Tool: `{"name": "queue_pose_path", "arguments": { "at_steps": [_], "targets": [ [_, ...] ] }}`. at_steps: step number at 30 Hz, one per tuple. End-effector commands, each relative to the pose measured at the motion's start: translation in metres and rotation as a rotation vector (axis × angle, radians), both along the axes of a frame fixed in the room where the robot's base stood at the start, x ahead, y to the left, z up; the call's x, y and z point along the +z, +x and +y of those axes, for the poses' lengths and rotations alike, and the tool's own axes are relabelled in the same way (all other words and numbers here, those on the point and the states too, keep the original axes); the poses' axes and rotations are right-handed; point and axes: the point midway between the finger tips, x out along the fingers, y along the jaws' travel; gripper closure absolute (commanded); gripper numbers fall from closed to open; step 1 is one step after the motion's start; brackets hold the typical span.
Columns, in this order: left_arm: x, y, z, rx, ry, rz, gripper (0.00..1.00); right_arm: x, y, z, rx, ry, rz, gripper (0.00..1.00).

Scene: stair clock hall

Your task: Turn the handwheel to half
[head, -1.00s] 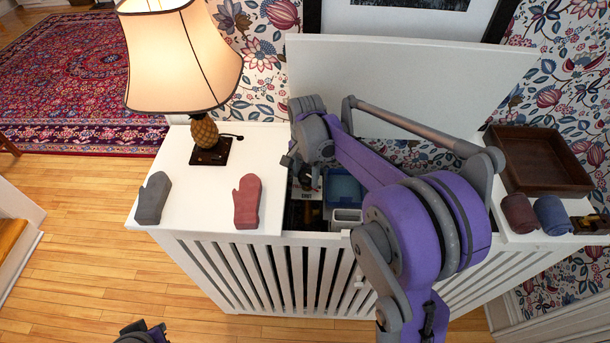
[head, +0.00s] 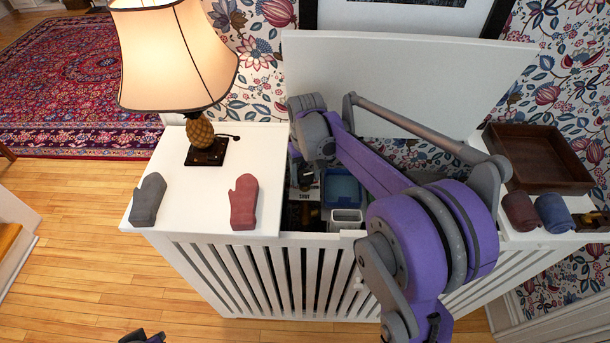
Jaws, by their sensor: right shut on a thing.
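My right arm reaches over the white slatted cabinet, whose lid (head: 400,80) stands up at the back. Its wrist is over the left part of the opening. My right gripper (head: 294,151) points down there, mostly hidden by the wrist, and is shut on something. The handwheel is not clearly visible; the gripped part is hidden behind my wrist and the cabinet top. Inside the opening, a dark box with a "SHUT" label (head: 305,190) shows below the wrist. A bit of my left arm's end (head: 142,337) shows at the bottom edge; its fingers are not clear.
On the cabinet's left top stand a lit lamp (head: 180,55), a grey mitten (head: 148,200) and a red mitten (head: 243,203). A blue bin (head: 342,186) sits inside. On the right are a brown tray (head: 537,158) and two rolled cloths (head: 553,213).

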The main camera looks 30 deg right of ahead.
Motion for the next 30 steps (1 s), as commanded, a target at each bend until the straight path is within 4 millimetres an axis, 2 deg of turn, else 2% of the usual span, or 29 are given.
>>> {"name": "queue_pose_path", "arguments": {
  "at_steps": [30],
  "targets": [
    [-0.0073,-0.0019,0.0,0.0,0.0,0.003,1.0,0.0005,0.0025,-0.0074,0.947,-0.001,-0.002,0.91]
  ]
}}
